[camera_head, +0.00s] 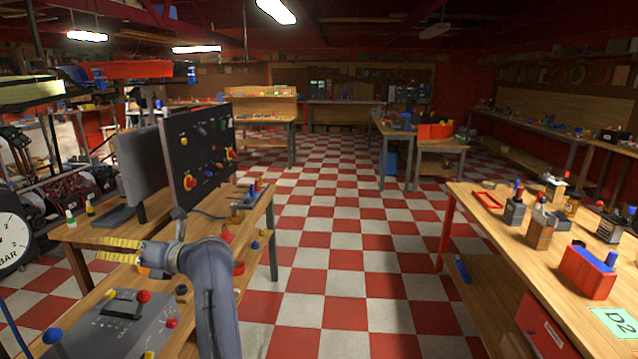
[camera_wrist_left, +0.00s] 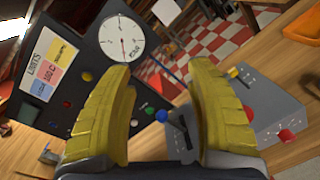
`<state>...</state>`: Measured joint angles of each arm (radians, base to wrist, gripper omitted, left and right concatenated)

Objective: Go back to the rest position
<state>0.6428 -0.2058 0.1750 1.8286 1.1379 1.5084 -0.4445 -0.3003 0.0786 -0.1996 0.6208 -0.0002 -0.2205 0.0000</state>
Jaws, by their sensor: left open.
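My left gripper (camera_head: 118,250) has ribbed yellow fingers and points left over the wooden bench at the left of the head view. In the left wrist view the two fingers of the gripper (camera_wrist_left: 159,66) stand wide apart with nothing held between them. A lever with a blue knob (camera_wrist_left: 161,115) shows beyond the gap, apart from the fingers. My grey left arm rises from the bottom of the head view to the gripper. My right gripper is not in view.
A grey control box (camera_head: 118,325) with coloured knobs lies below the gripper. A black panel (camera_head: 200,150) and a monitor stand behind it. A round gauge (camera_wrist_left: 121,40) shows in the wrist view. The checkered floor (camera_head: 335,240) between the benches is free.

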